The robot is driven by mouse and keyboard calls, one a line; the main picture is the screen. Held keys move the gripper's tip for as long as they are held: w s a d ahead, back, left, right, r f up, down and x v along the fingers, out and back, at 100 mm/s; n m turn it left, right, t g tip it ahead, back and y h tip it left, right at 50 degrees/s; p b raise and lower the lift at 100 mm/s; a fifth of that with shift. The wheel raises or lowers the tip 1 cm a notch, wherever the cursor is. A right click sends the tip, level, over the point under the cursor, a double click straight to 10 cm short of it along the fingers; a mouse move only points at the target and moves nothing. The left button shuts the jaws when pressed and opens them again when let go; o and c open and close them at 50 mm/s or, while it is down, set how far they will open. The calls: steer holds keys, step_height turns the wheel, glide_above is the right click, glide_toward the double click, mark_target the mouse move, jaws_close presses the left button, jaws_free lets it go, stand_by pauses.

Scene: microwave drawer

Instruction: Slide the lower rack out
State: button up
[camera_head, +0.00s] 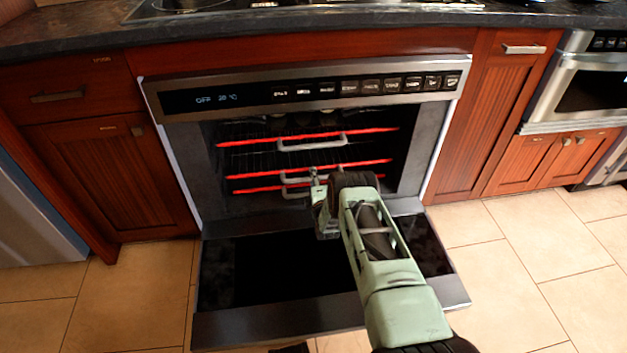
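The oven (178,150) is open, with its door (270,329) folded down flat in front. Inside are wire racks with red front strips and pale handles. The upper rack (240,142) sits well above the lower rack (262,188); another red strip runs just above the lower one. My gripper (316,178) reaches over the door to the right end of the lower handles (292,192). My arm hides the right part of the lower rack. I cannot tell whether the fingers touch a handle, or whether they are open or shut.
The oven's control panel (315,92) is above the opening. Wooden cabinets (110,175) flank the oven on both sides. A dark countertop (80,30) runs above. The tiled floor (530,270) is clear at the right and left of the door.

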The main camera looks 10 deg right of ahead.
steer(key=shift+c, duration=0.4)
jaws_close()
steer(key=shift+s, duration=0.1)
